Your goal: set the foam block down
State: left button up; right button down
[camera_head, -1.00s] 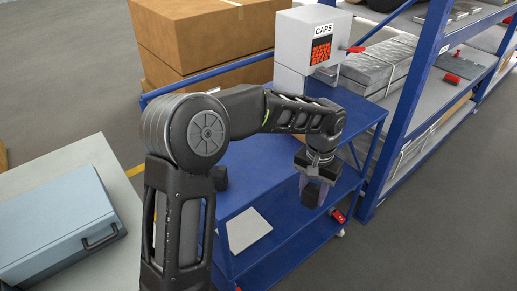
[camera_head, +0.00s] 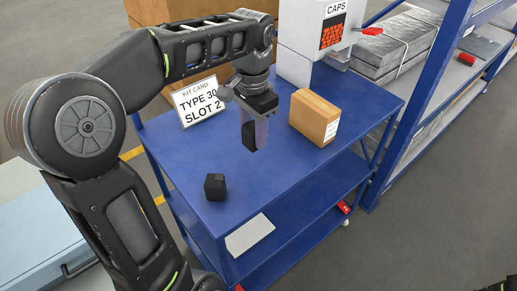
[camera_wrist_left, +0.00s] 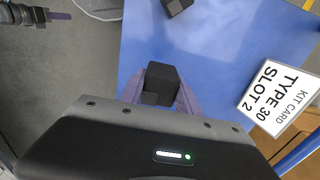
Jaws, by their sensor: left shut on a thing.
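My left gripper (camera_head: 256,138) is shut on a black foam block (camera_head: 249,137) over the blue cart top (camera_head: 285,168). The block hangs upright between the purple fingers; any gap beneath it is hard to judge. In the left wrist view the held block (camera_wrist_left: 160,84) sits between the fingertips with blue surface behind it. A second black block (camera_head: 215,187) stands on the cart top near its front left edge, apart from the gripper. My right gripper (camera_wrist_left: 58,16) shows partly at the top left of the left wrist view, its jaws unclear.
A kit card (camera_head: 199,103) reading TYPE 30 SLOT 2 stands behind left. A tan box (camera_head: 313,117) stands right of the gripper. The CAPS dispenser (camera_head: 325,30) is at the back. The cart's front middle is clear. A blue shelf post (camera_head: 420,95) rises at right.

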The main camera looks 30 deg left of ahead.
pick_arm(q)
notch_tip(320, 180, down, 6)
jog(key=shift+f, duration=0.1)
jog(key=shift+f, duration=0.1)
jog(key=shift+f+p, duration=0.35)
jog(key=shift+f, duration=1.4)
jog(key=shift+f, duration=0.2)
jog(key=o, duration=1.3)
jog(key=shift+r, duration=0.1)
notch_tip(320, 180, up, 12)
jog(key=shift+r, duration=0.1)
